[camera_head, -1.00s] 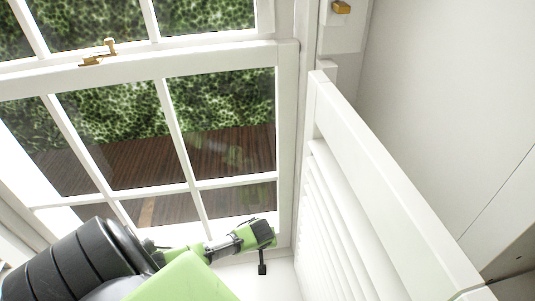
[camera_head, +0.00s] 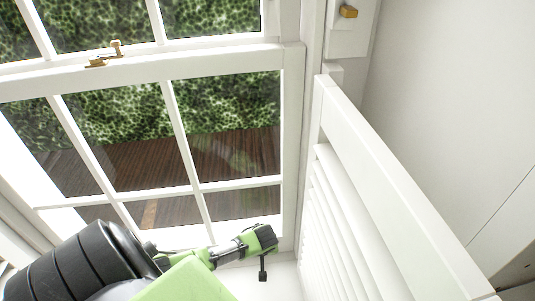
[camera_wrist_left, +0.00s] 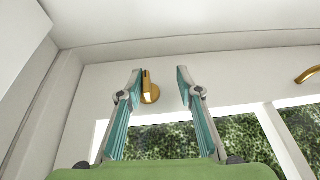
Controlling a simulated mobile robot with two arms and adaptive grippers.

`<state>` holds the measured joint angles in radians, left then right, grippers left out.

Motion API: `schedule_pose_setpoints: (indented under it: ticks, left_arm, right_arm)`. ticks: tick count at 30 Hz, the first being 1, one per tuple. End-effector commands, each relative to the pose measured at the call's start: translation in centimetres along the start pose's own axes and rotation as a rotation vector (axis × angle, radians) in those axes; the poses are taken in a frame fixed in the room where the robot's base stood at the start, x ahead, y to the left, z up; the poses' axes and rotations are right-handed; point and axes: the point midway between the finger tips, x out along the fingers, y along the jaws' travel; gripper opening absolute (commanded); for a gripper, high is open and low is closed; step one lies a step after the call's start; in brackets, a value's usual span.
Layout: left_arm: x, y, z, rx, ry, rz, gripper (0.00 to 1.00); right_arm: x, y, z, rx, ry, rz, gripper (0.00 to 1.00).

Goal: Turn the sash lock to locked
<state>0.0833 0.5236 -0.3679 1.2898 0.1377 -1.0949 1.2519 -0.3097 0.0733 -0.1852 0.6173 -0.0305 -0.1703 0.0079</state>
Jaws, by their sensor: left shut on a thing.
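The brass sash lock (camera_head: 104,54) sits on the white meeting rail (camera_head: 190,61) at upper left in the head view, with a small knob standing up. My left arm comes in from the lower left, its forearm (camera_head: 222,252) low in front of the window's bottom right corner; its fingertips cannot be made out there. The fitting stands between the fingers, close to the picture-left one. I cannot match it to the lock. My right gripper is out of view.
A white slatted shutter panel (camera_head: 385,185) stands right of the window. A brass piece (camera_head: 348,12) is on the white woodwork at top right. A second, curved brass fitting (camera_wrist_left: 308,75) shows at the right edge of the wrist view. The pane area is clear.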

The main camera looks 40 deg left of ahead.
Motion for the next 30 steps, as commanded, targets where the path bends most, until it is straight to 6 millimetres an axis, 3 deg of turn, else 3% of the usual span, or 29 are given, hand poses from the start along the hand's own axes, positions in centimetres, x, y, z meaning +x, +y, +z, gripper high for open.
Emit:
schedule_pose_setpoints:
  ticks: [1,2,8,21,30]
  left_arm:
    - [0.3,-1.3,0.3,0.003,-0.006,-0.031,0.24]
    - [0.2,-1.3,0.3,0.003,-0.006,-0.031,0.24]
    - [-2.1,-1.1,0.1,0.003,-0.003,-0.028,0.24]
    - [-9.8,-0.5,0.1,0.002,-0.008,-0.028,0.24]
    - [-11.3,-0.6,0.1,0.001,-0.011,-0.033,0.24]
  right_arm:
    - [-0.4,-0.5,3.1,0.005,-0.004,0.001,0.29]
    - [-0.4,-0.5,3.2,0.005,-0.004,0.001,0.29]
    - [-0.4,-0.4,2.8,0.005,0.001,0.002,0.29]
    - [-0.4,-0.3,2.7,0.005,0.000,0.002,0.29]
    - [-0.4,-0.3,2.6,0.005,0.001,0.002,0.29]
